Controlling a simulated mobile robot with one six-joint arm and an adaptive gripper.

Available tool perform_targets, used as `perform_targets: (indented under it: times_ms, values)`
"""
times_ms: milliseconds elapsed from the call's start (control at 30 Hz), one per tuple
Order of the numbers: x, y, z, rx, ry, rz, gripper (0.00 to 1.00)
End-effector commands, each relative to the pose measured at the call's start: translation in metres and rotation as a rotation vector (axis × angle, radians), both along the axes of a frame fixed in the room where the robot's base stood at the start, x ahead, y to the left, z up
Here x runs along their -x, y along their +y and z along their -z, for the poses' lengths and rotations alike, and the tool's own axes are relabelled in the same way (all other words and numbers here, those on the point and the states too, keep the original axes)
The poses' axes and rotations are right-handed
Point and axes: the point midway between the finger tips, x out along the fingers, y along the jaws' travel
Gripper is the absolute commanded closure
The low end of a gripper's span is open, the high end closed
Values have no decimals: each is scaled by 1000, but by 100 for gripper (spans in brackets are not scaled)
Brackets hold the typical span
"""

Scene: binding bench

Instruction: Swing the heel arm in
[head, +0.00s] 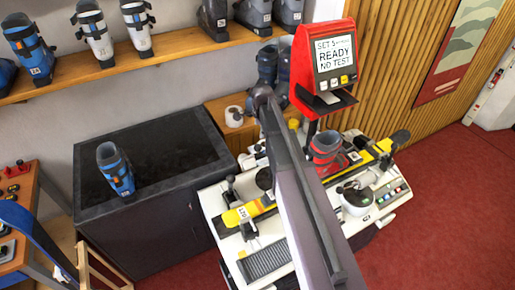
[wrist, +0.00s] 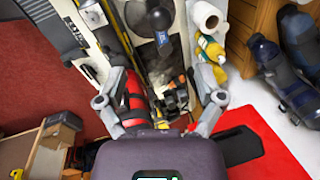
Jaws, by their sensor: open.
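The white test bench (head: 215,200) stands in the middle of the head view, with a yellow-and-black ski (head: 238,215) along it and a red boot (head: 325,147) on top. A black part with a blue label (wrist: 150,18) lies ahead of my gripper in the wrist view; I cannot tell whether it is the heel arm. My gripper (wrist: 163,103) is open, its two fingers wide apart. In the head view my arm hides part of the bench and the gripper is not visible.
A red display (head: 330,55) reading READY, NO TEST stands behind the bench. A dark cabinet (head: 150,195) with a blue boot (head: 115,170) is on the left. Red floor is open at the right.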

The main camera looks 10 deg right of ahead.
Motion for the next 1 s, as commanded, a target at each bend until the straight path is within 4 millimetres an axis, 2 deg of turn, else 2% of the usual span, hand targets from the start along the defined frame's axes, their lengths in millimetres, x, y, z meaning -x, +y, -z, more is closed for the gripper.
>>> perform_targets:
  times_ms: [367, 1000]
  values:
    - [-2, 0, 13, 0, 0, -1, 13]
    - [-12, 1, 62, 0, 0, -1, 13]
